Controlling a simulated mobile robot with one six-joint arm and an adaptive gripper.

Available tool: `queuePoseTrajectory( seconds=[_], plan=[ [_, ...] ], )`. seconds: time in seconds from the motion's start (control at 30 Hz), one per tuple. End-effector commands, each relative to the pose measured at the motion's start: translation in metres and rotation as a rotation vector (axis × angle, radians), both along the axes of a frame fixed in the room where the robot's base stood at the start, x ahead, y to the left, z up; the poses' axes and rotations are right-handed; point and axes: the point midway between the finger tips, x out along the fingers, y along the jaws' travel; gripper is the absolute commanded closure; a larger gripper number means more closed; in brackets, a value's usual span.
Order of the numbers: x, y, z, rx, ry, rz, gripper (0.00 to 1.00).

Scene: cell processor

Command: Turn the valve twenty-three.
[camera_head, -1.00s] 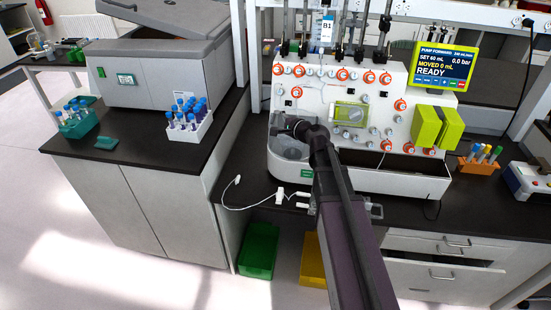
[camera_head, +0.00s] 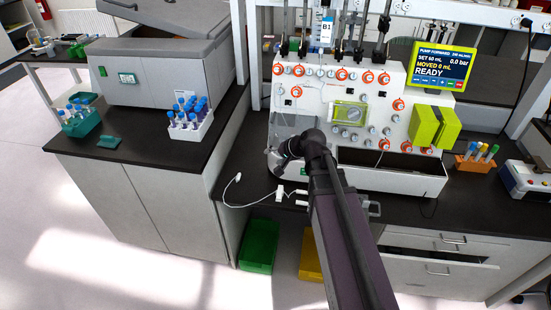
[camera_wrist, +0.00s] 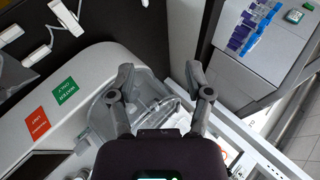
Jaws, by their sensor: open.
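The white cell processor (camera_head: 315,95) stands on the dark counter, with several orange-ringed valves (camera_head: 342,74) and small grey knobs on its sloped face. Their numbers are too small to read, so I cannot tell which is valve twenty-three. In the wrist view, my gripper (camera_wrist: 160,75) is open and empty, with its two fingers apart over a clear chamber (camera_wrist: 158,100) at the processor's corner. In the head view my wrist is at the processor's lower left, below the valve face, and my arm hides part of the front. No valve is between the fingers.
A yellow-green screen (camera_head: 443,65) and a yellow-green block (camera_head: 434,128) are at the processor's right. White tubing with clips (camera_head: 235,192) lies on the counter in front. A white tube rack (camera_head: 190,125) stands left. Green (camera_head: 259,245) and yellow (camera_head: 311,255) bins are below.

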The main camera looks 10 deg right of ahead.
Motion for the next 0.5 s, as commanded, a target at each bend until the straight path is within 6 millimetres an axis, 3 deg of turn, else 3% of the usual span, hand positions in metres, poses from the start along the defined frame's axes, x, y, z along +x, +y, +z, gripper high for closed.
queuePoseTrajectory(
  seconds=[0.2,0.5],
  plan=[
    [-0.0117,-0.002,-0.0042,-0.059,0.022,0.04,0.35],
    [-0.0131,-0.0026,-0.0055,-0.068,0.025,0.047,0.35]
  ],
)
